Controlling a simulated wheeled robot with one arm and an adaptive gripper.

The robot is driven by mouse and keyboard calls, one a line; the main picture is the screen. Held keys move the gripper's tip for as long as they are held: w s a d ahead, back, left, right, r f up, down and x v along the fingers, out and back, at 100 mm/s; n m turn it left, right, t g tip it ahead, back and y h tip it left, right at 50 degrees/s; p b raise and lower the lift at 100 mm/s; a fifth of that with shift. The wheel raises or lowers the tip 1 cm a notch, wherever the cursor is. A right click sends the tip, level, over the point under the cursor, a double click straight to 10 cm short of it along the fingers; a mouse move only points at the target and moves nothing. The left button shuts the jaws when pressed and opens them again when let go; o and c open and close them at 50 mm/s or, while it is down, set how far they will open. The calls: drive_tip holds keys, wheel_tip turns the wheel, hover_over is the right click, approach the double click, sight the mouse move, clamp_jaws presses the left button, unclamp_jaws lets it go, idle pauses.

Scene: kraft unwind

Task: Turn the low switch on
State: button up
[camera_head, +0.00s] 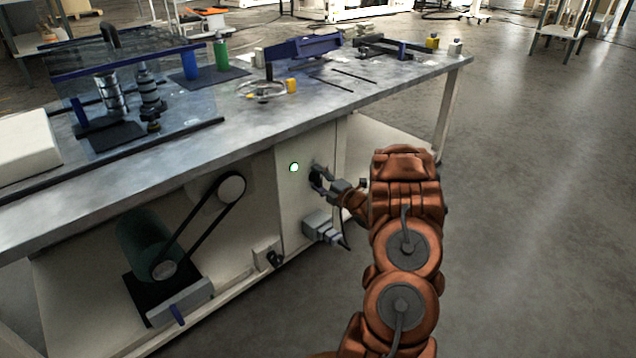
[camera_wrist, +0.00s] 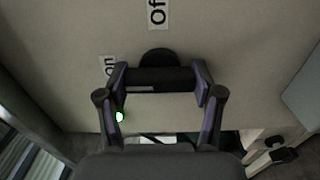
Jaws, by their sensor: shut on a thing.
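The low switch is a black rotary knob with a round base (camera_wrist: 158,55) and a thick grip bar (camera_wrist: 160,78), on a pale cabinet face. In the wrist view the bar lies level across the picture, its left end by the "on" label (camera_wrist: 109,66). The "Off" label (camera_wrist: 157,13) is above the knob. My gripper (camera_wrist: 160,84) is shut on the bar, one finger at each end. In the head view my gripper (camera_head: 322,181) reaches the cabinet front from the right and mostly hides the knob. A small green lamp (camera_head: 294,167) beside it is lit.
A grey box-shaped fitting (camera_head: 322,227) juts from the cabinet below my gripper. The workbench top (camera_head: 200,128) overhangs above, with a handwheel (camera_head: 262,91) on it. A belt drive (camera_head: 205,220) is at the left. Open floor (camera_head: 530,200) lies to the right.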

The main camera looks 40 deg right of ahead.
idle(0.4)
drive_tip(key=o, duration=1.2)
drive_tip(key=shift+c, duration=0.2)
drive_tip(key=s, duration=1.2)
drive_tip(key=shift+a, duration=0.1)
